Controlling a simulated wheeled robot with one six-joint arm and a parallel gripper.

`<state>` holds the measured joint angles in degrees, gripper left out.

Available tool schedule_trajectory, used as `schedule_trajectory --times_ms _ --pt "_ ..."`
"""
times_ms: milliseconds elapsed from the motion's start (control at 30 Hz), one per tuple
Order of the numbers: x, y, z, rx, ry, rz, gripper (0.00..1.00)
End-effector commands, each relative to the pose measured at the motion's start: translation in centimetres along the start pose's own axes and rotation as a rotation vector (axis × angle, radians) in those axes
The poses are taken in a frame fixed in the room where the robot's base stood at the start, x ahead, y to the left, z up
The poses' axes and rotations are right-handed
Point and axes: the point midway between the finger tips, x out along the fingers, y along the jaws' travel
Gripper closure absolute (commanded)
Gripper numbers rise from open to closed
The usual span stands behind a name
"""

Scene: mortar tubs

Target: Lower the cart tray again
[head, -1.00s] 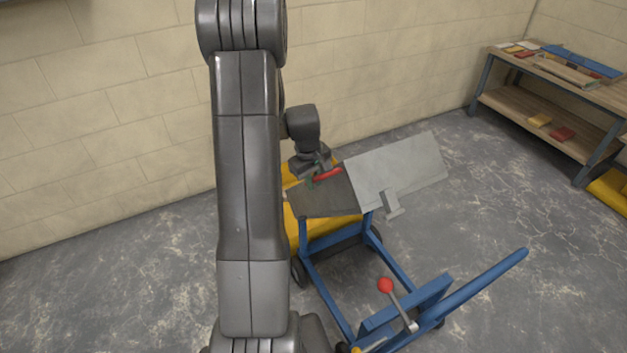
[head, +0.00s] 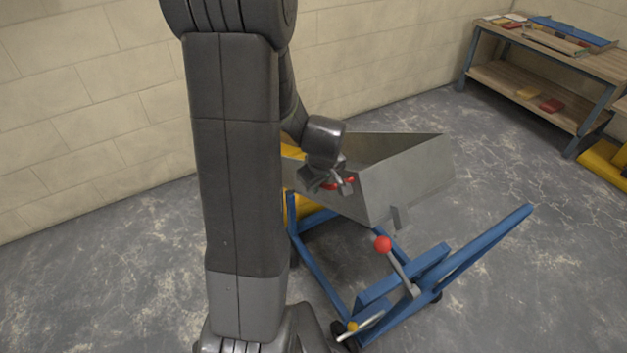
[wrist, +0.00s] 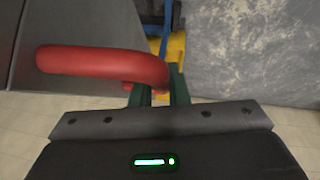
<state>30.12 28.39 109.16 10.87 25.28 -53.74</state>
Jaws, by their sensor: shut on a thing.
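The grey metal cart tray (head: 410,182) is tilted on the blue cart frame (head: 322,268), its open top partly showing. My gripper (head: 335,182) is at the near left side of the tray, shut on its red handle (head: 350,181). In the wrist view the red handle (wrist: 105,63) runs to the dark green fingers of my gripper (wrist: 158,88), which close on its right end. A lever with a red knob (head: 383,244) stands on the cart near its push bar. My arm hides the left part of the cart.
A blue push bar (head: 490,242) rises at the cart's right. A yellow thing (head: 303,207) shows behind the frame. A workbench (head: 545,90) with boards and small blocks stands at the back right. Bare concrete floor (head: 540,260) lies to the right.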

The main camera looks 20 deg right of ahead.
Motion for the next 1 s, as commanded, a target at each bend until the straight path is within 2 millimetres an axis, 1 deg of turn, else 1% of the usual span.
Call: schedule_trajectory --times_ms 33,300,1000 --pt "0.7 0.0 0.6 0.003 0.014 0.007 1.00" --pt "1.7 -0.3 2.7 0.010 0.070 0.017 1.00" --pt "4.2 -1.1 6.9 0.026 0.188 0.040 1.00"
